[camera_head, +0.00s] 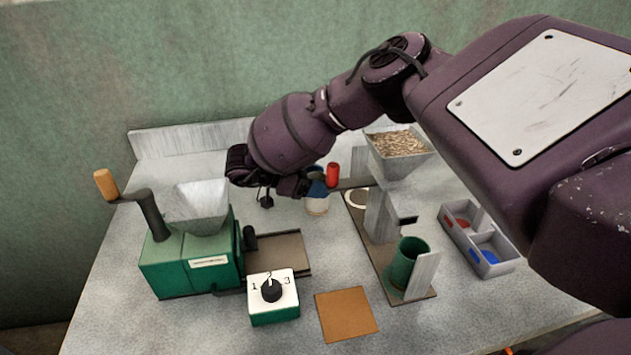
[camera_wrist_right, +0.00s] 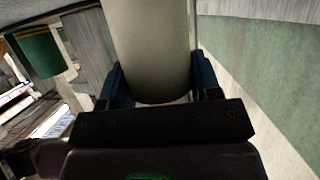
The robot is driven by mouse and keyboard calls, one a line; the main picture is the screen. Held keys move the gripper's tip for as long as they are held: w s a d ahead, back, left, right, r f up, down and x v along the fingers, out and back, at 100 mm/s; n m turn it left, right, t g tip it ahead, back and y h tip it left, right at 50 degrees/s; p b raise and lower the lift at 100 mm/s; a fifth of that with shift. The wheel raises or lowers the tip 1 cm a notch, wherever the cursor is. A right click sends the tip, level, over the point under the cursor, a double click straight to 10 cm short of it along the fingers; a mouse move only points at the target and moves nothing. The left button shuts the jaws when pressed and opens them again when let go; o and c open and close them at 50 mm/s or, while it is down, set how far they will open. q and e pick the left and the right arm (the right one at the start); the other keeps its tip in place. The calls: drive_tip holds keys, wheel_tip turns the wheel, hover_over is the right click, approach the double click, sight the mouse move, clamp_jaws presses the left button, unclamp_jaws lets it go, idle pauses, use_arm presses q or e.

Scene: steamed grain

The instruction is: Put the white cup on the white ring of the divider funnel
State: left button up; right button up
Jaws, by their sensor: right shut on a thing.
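The white cup (camera_head: 317,206) is partly hidden behind my right gripper (camera_head: 312,184). In the right wrist view the cup (camera_wrist_right: 154,50) is a pale cylinder between the blue fingers of my right gripper (camera_wrist_right: 160,85), which is shut on it. The divider funnel (camera_head: 380,215) stands to the right, with a grain-filled hopper on top. Its white ring (camera_head: 356,198) lies on the base, just right of the cup and apart from it. I cannot tell whether the cup touches the table. My left gripper is not in view.
A green mill (camera_head: 190,260), dial box (camera_head: 273,300), brown mat (camera_head: 346,314) and grey two-part tray (camera_head: 476,238) stand around.

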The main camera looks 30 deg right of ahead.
drive_tip(key=shift+r, duration=0.1)
drive_tip(key=o, duration=1.1)
